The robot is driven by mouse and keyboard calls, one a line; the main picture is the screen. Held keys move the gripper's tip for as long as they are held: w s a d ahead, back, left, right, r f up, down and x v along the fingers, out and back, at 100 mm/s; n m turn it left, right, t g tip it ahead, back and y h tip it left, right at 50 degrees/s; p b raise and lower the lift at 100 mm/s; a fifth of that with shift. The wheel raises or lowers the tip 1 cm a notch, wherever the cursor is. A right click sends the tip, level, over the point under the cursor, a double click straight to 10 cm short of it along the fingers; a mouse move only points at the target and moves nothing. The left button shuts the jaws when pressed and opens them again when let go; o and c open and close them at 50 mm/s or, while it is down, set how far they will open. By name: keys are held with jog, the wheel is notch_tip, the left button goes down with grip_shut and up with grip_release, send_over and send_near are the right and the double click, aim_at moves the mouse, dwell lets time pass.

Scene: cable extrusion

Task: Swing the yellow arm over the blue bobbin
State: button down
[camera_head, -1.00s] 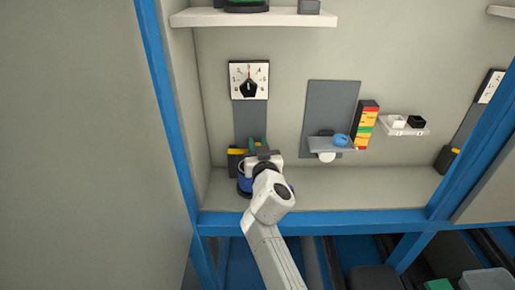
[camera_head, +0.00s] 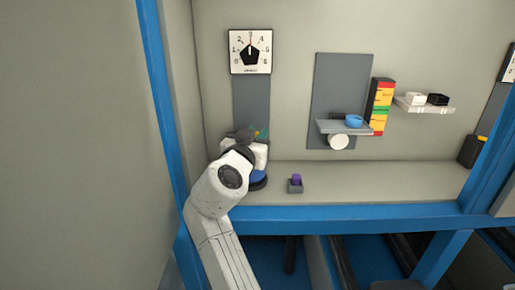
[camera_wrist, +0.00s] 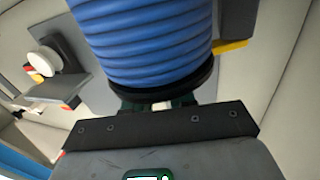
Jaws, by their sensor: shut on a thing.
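The blue ribbed bobbin (camera_wrist: 148,40) fills the top middle of the wrist view, with a black flange at its gripper-side end. It shows in the head view as a blue patch (camera_head: 259,175) just below my gripper (camera_head: 256,145). A yellow piece, likely the yellow arm, shows beside the bobbin in the wrist view (camera_wrist: 230,47). A small yellow bit (camera_head: 257,134) shows by my gripper in the head view. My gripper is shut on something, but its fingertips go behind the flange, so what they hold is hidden.
A dial (camera_head: 250,52) hangs on the wall above. A small grey holder (camera_head: 295,187) with a purple piece stands right of the bobbin. A wall shelf (camera_head: 328,127) bears a blue ring (camera_head: 354,121). The counter (camera_head: 390,180) further right is clear.

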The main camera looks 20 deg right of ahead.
jog(key=shift+s+a+r+m+g+h+b, duration=0.2)
jog(key=shift+a+r+m+g+h+b, duration=0.1)
jog(key=shift+r+m+h+b, duration=0.25)
jog(key=c, duration=1.2)
grip_release()
jog(key=shift+f, duration=0.1)
jog(key=shift+o, duration=1)
jog(key=shift+f, duration=0.2)
jog(key=r+p, duration=0.1)
jog(key=r, duration=0.3)
jog(key=shift+s, duration=0.2)
jog(key=s+r+p, duration=0.3)
jog(key=s+r, duration=0.6)
jog(key=s, duration=0.4)
jog(key=shift+s+d, duration=0.2)
jog(key=shift+s, duration=0.1)
